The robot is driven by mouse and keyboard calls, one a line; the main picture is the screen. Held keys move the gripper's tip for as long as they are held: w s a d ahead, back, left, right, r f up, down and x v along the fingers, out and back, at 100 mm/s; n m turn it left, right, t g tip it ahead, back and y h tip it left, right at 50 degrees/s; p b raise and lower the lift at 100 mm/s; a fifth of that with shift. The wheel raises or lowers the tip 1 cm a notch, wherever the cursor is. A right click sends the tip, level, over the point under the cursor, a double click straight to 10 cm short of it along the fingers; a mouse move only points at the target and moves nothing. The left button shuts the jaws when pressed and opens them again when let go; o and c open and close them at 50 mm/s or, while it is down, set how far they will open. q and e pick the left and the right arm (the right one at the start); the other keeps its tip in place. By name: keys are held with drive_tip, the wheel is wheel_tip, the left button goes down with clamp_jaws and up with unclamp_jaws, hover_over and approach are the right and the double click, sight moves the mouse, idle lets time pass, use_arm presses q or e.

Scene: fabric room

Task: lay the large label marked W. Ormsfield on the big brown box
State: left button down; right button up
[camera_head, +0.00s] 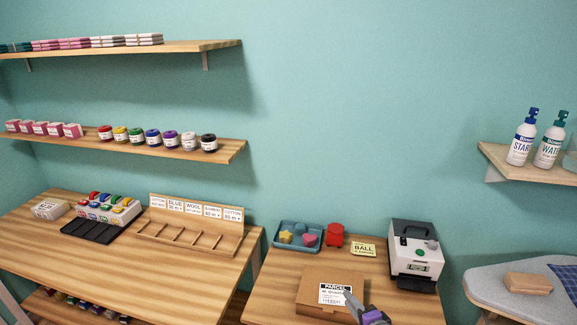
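The big brown box (310,288) stands on the wooden table at the front, right of centre. The white label (332,295), with a black PARCEL heading and smaller print too blurred to read surely, appears over the box, right of its middle. I cannot tell whether it lies flat on the box or is held just above it. My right gripper (351,301), grey and purple, comes in from below at the label's right edge and overlaps it. Its finger gap cannot be made out. My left gripper is not in view.
Behind the box are a blue tray (287,246) of shaped pieces, a red container (334,235), a yellow BALL card (366,250) and a label printer (416,252). An ironing board (485,287) stands at right. The left table (150,280) holds racks.

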drive_tip(key=s+f+n+g+h, duration=0.2)
drive_tip(key=s+n+g, duration=0.5)
drive_tip(key=s+n, duration=0.7)
drive_tip(key=s+f, duration=0.1)
drive_tip(key=s, duration=0.5)
drive_tip(key=shift+s+a+n+h, duration=0.15)
drive_tip(key=shift+s+n+h, duration=0.05)
drive_tip(key=shift+n+h, duration=0.1)
